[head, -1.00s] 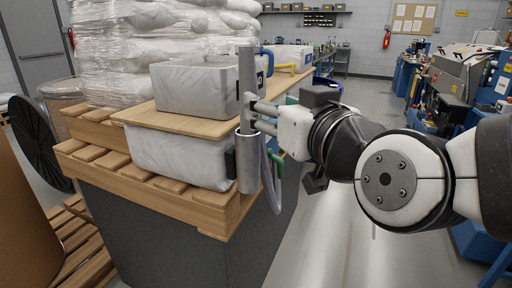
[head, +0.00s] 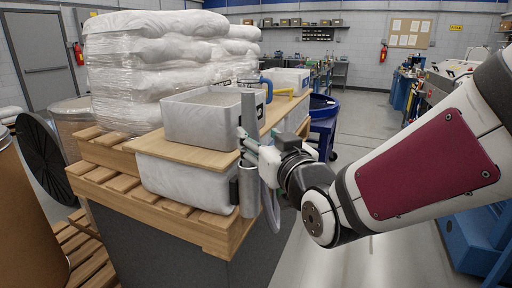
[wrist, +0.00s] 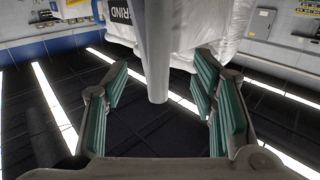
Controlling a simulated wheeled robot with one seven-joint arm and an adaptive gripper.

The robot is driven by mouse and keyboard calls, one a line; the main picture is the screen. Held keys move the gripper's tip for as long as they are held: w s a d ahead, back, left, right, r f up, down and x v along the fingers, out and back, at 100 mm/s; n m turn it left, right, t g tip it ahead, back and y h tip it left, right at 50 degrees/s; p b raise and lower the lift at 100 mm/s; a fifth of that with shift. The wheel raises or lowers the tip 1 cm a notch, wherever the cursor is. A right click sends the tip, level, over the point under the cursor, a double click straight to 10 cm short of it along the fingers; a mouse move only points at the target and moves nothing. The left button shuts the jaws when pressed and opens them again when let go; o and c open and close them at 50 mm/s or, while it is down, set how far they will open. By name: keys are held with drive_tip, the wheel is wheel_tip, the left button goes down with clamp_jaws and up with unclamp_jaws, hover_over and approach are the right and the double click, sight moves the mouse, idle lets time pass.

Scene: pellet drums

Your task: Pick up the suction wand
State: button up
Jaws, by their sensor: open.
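The suction wand (head: 248,118) is a grey metal tube standing upright at the near corner of the pallet load. Its lower part is in a wider metal holder tube (head: 248,192), with a pale hose looping beside it. My gripper (head: 243,144) is at the wand, above the holder, coming in from the right. In the wrist view, the green-padded fingers of my gripper (wrist: 160,75) are spread, one on each side of the wand (wrist: 156,45). Gaps show between pads and tube, so I see no grip. The wand's lower part is hidden in the holder.
A grey bin (head: 195,125) stands on a wooden board (head: 185,154) just left of the wand. Wrapped sacks (head: 150,70) are stacked behind.

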sight(251, 129)
drive_tip(key=shift+a+p, duration=0.2)
drive_tip(key=shift+p, duration=0.6)
drive_tip(key=x, duration=0.2)
drive_tip(key=shift+w+a+f+b, duration=0.1)
drive_tip(key=shift+w+f+b, duration=0.05)
drive_tip(key=shift+w+b, duration=0.2)
drive_tip(key=shift+d+x, duration=0.2)
drive_tip(key=shift+x, duration=2.6)
drive_tip(key=shift+w, duration=0.1)
drive_tip(key=shift+c, duration=0.2)
clamp_jaws()
